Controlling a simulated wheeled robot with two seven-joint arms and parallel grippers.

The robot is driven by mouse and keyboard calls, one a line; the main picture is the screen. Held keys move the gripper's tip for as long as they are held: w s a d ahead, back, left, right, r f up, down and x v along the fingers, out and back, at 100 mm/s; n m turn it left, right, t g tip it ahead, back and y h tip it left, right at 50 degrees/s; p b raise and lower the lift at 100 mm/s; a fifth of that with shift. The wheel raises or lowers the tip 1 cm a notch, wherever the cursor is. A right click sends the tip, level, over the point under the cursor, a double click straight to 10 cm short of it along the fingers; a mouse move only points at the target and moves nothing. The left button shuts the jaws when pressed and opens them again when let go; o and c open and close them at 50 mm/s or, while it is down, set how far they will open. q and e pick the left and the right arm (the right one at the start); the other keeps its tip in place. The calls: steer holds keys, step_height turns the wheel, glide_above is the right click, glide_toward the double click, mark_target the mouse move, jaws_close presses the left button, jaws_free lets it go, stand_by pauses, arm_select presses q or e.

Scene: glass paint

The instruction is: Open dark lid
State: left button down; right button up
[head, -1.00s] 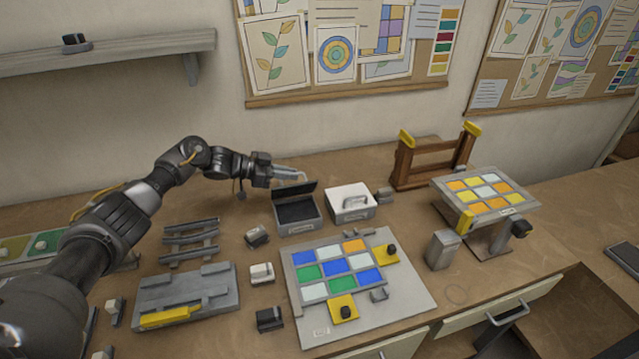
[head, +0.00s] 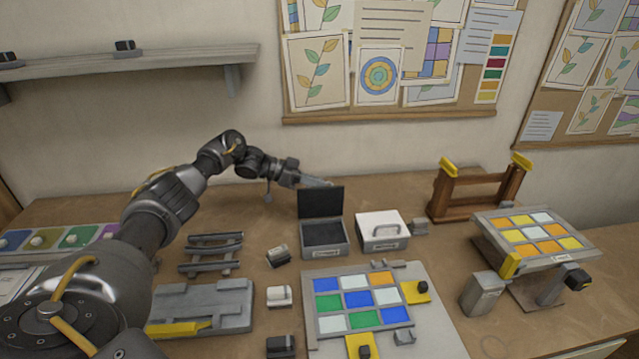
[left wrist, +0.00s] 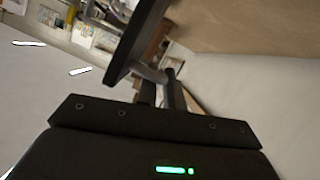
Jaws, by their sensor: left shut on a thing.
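The dark lid (head: 321,201) stands about upright at the back edge of its grey box (head: 324,252), so the box is open and its dark inside shows. My left gripper (head: 322,183) is behind the lid, at its upper left edge, with its fingertips partly hidden. In the left wrist view, the lid (left wrist: 138,42) is a dark panel seen edge-on close to the fingers. The left gripper (left wrist: 165,85) is shut on what looks like the lid's handle there. My right gripper is not in view.
A white-lidded box (head: 381,228) stands just right of the open box. A small grey block (head: 277,256) lies to its left. A board of coloured glass tiles (head: 360,305) lies in front. A wooden frame (head: 480,190) stands at the back right.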

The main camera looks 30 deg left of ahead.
arm_select(q)
steer(key=shift+s+f, duration=0.1)
steer(key=shift+f, duration=0.25)
steer(key=c, duration=1.8)
jaws_free()
steer(key=shift+s+a+r+b, duration=0.1)
steer(key=shift+s+a+b, duration=0.1)
steer(key=shift+a+b, duration=0.25)
steer(key=b+v, duration=0.3)
steer(key=v, duration=0.6)
steer(key=shift+a+r, duration=0.25)
steer(key=shift+r, duration=0.2)
steer(key=shift+s, duration=0.2)
